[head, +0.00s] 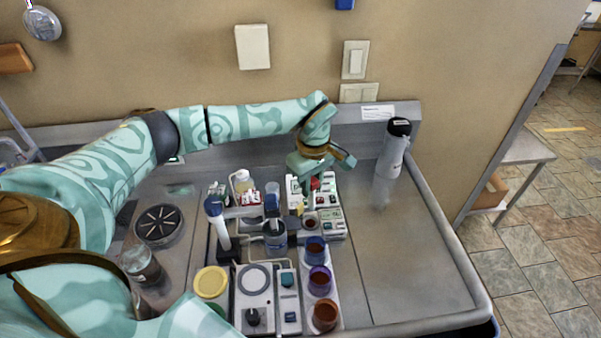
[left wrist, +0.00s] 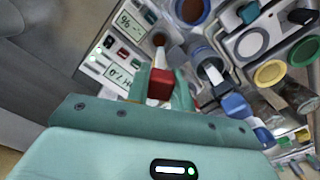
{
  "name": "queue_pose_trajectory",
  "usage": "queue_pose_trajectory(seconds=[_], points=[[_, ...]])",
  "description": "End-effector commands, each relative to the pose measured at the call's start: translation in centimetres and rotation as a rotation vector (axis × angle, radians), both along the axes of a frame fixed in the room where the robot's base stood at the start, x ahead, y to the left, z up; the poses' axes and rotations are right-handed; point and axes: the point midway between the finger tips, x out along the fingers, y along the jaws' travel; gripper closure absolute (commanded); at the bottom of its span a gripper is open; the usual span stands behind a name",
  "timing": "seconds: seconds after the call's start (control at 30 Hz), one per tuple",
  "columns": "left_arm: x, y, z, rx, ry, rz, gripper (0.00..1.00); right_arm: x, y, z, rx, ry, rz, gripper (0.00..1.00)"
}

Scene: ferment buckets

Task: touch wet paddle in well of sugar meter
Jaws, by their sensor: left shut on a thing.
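My left gripper (head: 313,182) is shut on a red-handled paddle, whose red handle (left wrist: 160,84) shows between the fingers in the left wrist view. The paddle's pale shaft points away from the fingers. Its tip lies close to a small dark round well (left wrist: 159,39) on a white meter panel; I cannot tell whether it touches. The panel carries a grey display (left wrist: 119,73) with digits and a second display above it. In the head view the white meter panel (head: 333,222) lies below the gripper, with a small dark round opening (head: 310,223). Wetness cannot be made out.
Blue-rimmed (head: 316,250), purple (head: 319,281) and orange-brown (head: 325,315) cups stand in a row in front. A black-topped bottle (head: 394,148) stands at back right. The right counter (head: 410,260) is clear.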

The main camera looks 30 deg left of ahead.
Motion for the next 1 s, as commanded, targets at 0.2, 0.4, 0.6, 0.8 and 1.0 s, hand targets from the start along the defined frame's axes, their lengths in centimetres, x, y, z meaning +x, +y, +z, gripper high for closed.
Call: queue_pose_trajectory(seconds=[0.2,0.4,0.6,0.8,1.0], points=[[0.2,0.0,-0.7,-0.001,0.001,-0.038,0.99,-0.1,0.0,-0.7,0.0,0.002,0.0,0.64],[0.1,0.0,-2.5,0.0,0.002,-0.035,0.99,-0.3,0.0,-2.5,0.0,0.007,0.0,0.64],[0.1,0.1,-4.8,0.0,0.003,-0.034,0.99,-0.6,0.0,-4.7,0.0,0.014,0.0,0.64],[0.2,0.1,-5.6,0.0,0.0,-0.034,0.99,-0.6,0.0,-4.7,0.0,0.014,0.0,0.64],[0.2,0.1,-5.7,0.0,0.0,-0.033,0.99,-0.6,0.0,-4.7,0.0,0.014,0.001,0.64]])
